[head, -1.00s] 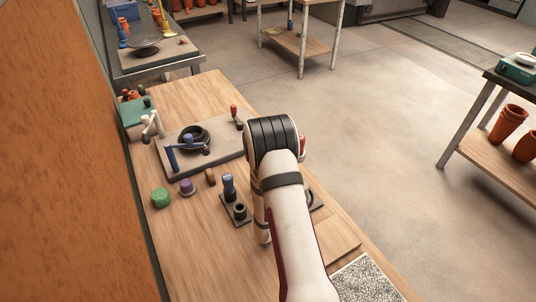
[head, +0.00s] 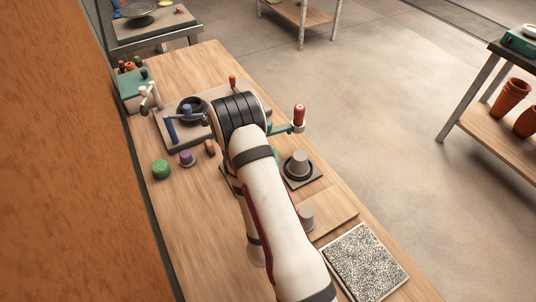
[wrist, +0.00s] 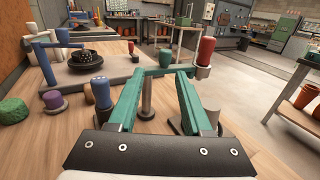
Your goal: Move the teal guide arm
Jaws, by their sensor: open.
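The teal guide arm (wrist: 158,71) is a thin bar that lies across the space just ahead of my gripper in the wrist view. A red handle (wrist: 205,52) stands upright at its right end. In the head view, part of the bar (head: 281,128) and the handle (head: 299,115) show right of my wrist; the rest is hidden. My gripper (wrist: 161,78) is open, its two teal fingers pointing toward the bar. I cannot tell whether the fingers touch it. Nothing is seen held between them.
A grey plate (wrist: 112,76) with a blue guide arm (wrist: 44,62) and a dark round dish (wrist: 84,57) lies left. A blue peg (wrist: 101,92), purple knob (wrist: 53,99) and green lump (wrist: 12,110) stand nearer. A grey cone (head: 299,160) sits on a dark base. The bench's right edge is close.

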